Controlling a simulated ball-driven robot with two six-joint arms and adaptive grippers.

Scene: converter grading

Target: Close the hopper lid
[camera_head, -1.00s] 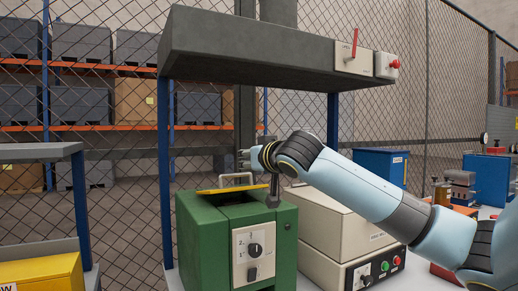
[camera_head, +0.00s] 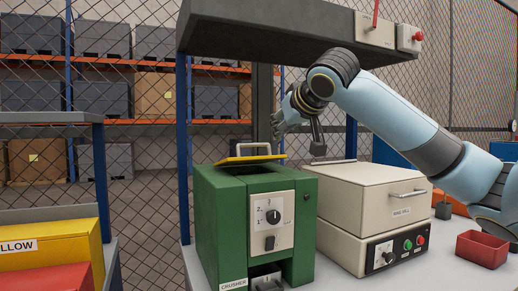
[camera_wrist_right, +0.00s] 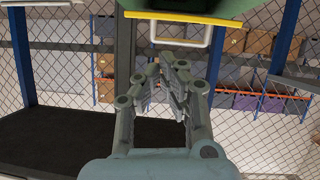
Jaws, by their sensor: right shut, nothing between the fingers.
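The green crusher (camera_head: 225,215) stands on the bench in the head view. Its yellow hopper lid (camera_head: 250,159) is at the top of the housing, seen almost edge-on and slightly tilted, with a pale handle (camera_head: 254,146). In the right wrist view the yellow lid edge (camera_wrist_right: 185,17) and the handle (camera_wrist_right: 180,42) are at the top. My right gripper (camera_head: 277,125) is above and right of the handle, apart from it, shut and empty; its fingers (camera_wrist_right: 178,75) also show in the right wrist view. My left gripper is out of view.
A grey hood (camera_head: 270,35) hangs above my right arm. The beige ring mill (camera_head: 370,195) stands right of the crusher, and a red tray (camera_head: 482,248) lies further right. Yellow (camera_head: 50,250) and red bins are at left. A mesh fence stands behind.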

